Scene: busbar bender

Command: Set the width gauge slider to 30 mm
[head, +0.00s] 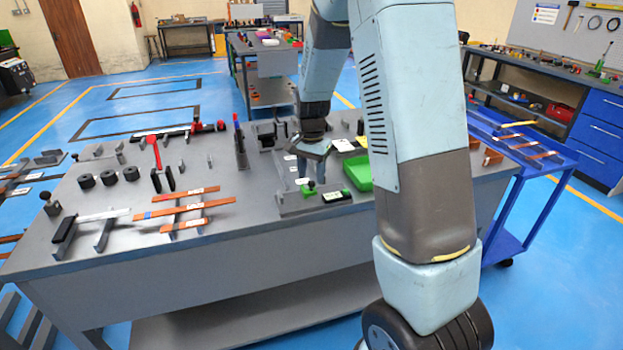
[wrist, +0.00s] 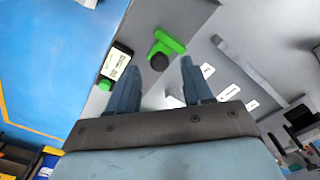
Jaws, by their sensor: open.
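The width gauge is a grey fixture (head: 290,208) near the front edge of the bench. Its slider, a green piece with a dark knob, shows in the head view (head: 311,186) and in the wrist view (wrist: 170,41). A small display with a green button stands beside it in the head view (head: 337,196) and in the wrist view (wrist: 118,64); its reading is too small to tell. My gripper (head: 303,176) is open and empty above the gauge. In the wrist view its fingertips (wrist: 174,63) lie close to the slider's knob; I cannot tell whether they touch.
A green tray (head: 357,173) stands right of the gauge. White labels (wrist: 230,92) lie on its other side. Copper bars on supports (head: 185,211) and black rollers (head: 109,178) are on the left of the bench (head: 250,240). A blue cart (head: 540,160) stands at right.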

